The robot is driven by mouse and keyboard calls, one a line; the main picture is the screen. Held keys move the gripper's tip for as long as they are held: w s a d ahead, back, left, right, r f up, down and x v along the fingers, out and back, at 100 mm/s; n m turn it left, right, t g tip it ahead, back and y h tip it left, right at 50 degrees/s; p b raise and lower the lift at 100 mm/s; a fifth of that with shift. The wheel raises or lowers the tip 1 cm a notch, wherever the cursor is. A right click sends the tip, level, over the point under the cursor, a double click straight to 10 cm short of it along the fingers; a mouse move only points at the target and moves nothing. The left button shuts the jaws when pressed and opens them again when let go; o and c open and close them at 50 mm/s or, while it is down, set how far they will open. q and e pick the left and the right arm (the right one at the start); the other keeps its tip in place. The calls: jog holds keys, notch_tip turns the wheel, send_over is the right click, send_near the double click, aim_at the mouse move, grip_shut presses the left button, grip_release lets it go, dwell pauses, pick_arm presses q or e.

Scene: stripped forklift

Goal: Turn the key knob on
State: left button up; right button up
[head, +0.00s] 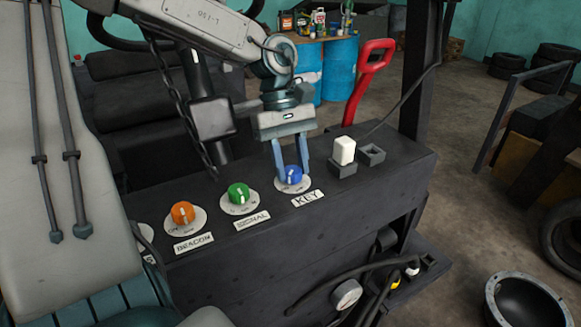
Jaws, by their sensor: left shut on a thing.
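The key knob (292,175) is blue with a pale pointer line, on a round white dial (292,187) above the white KEY label (308,198). It sits on the dark console (380,194). My left gripper (291,172) comes down from above, with its two blue fingers on either side of the knob, shut on it. The pointer line looks roughly upright in the picture; the dial's lettering is partly hidden and too small to read surely. My right gripper is not in view.
The green SIGNAL knob (239,193) and orange BEACON knob (182,214) lie to the left on the console. A white switch (344,150) and an empty square socket (371,154) are to the right. A red handle (367,75) rises behind. A chain (178,95) hangs at left.

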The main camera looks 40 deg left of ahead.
pick_arm(q)
jog(key=shift+m+g+b, duration=0.3)
jog(key=shift+m+b, duration=0.1)
jog(key=shift+m, duration=0.6)
jog(key=o, duration=1)
